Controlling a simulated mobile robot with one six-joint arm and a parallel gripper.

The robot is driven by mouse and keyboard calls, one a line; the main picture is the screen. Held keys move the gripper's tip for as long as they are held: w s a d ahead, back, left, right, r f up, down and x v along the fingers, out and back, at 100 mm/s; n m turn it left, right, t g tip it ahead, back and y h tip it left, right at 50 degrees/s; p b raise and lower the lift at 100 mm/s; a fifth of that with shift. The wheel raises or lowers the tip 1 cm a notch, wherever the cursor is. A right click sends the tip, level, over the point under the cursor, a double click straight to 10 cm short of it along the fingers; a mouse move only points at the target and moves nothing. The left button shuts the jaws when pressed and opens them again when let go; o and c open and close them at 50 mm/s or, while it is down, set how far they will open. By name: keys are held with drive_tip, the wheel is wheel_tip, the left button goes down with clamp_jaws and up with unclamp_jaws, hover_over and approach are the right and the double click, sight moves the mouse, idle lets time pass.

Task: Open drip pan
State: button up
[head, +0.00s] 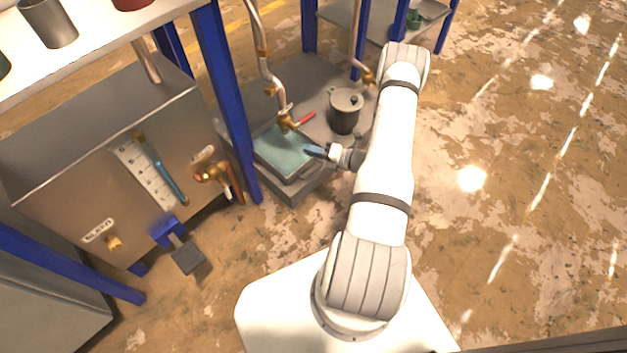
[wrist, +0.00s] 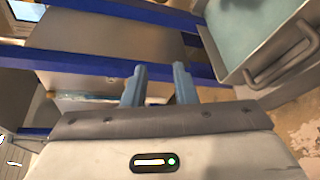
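The drip pan (head: 297,176) is a grey rectangular tray holding teal liquid, set in the low grey platform in the head view. Its front wall (wrist: 238,74) and a bar handle (wrist: 285,52) show at the upper right of the wrist view. My gripper (head: 314,151) is at the pan's right side in the head view, its blue fingers near the rim. In the wrist view my gripper (wrist: 160,72) has its two fingers apart with nothing between them. The handle lies to the right of the fingers, apart from them.
A dark lidded pot (head: 345,112) stands on the platform behind my gripper. A pipe with a brass valve and red lever (head: 305,119) comes down over the pan. A blue table leg (head: 232,110) stands left of the pan. The floor (head: 520,200) at right is clear.

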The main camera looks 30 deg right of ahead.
sight(314, 170)
drive_tip(key=s+d+f+m+t+h+b, duration=0.1)
drive_tip(key=f+m+h, duration=0.15)
drive_tip(key=f, duration=0.25)
drive_tip(key=s+d+f+m+t+h+b, duration=0.1)
drive_tip(key=s+d+f+m, duration=0.15)
drive_tip(key=f, duration=0.25)
drive_tip(key=d+f+m+h+b, duration=0.1)
drive_tip(key=f+m, duration=0.2)
drive_tip(key=f, duration=0.3)
drive_tip(key=shift+r+b+x, duration=0.15)
drive_tip(key=shift+b+x, duration=0.6)
drive_tip(key=shift+x, duration=1.05)
drive_tip(key=shift+r+b+x, duration=0.15)
drive_tip(key=shift+b+x, duration=0.6)
drive_tip(key=shift+x, duration=1)
drive_tip(key=shift+c, duration=0.3)
clamp_jaws()
